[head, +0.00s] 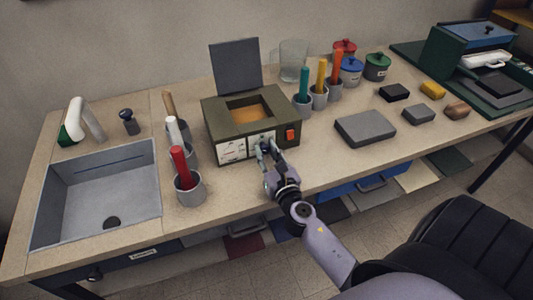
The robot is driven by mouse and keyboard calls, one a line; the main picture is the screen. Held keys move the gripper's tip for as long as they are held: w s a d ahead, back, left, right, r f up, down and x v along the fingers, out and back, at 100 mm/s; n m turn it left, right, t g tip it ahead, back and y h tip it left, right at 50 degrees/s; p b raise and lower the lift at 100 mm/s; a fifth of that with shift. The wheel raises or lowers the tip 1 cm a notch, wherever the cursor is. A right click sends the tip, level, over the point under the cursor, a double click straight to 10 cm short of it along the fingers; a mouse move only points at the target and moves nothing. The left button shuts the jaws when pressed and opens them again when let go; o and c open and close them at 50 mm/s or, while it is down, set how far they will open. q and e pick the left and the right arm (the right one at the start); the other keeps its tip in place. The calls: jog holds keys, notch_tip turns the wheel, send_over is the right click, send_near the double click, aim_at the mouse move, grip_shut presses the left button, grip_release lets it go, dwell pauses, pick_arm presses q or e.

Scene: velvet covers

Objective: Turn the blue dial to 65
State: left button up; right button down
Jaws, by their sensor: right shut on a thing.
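A dark olive box (209,129) stands on the bench with an orange-lit opening in its top. Its front carries two white scale plates, a left one (231,151) and a right one at the gripper, and a red switch (290,134). My right gripper (263,149) reaches up from the lower right and is shut on a knob at the right plate. The fingers cover the knob, so its colour, pointer and reading cannot be made out. The marks on the plates are too small to read. My left gripper is out of view.
Cups with red- and white-handled tools (190,190) stand left of the box, beside a sink (100,195). Cups with teal, yellow and orange handles (319,92) stand to its right. A grey slab (365,128) lies further right. A dark panel (237,66) rises behind the box.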

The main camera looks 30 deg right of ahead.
jog(key=m+b, duration=0.1)
jog(key=m, duration=0.5)
jog(key=shift+f, duration=0.1)
jog(key=m, duration=0.6)
jog(key=shift+m, duration=0.4)
jog(key=m, duration=0.4)
jog(key=shift+m, duration=0.3)
jog(key=m+p, duration=0.2)
jog(key=m, duration=0.4)
jog(key=c, duration=1.3)
grip_release()
jog(key=shift+c, duration=0.2)
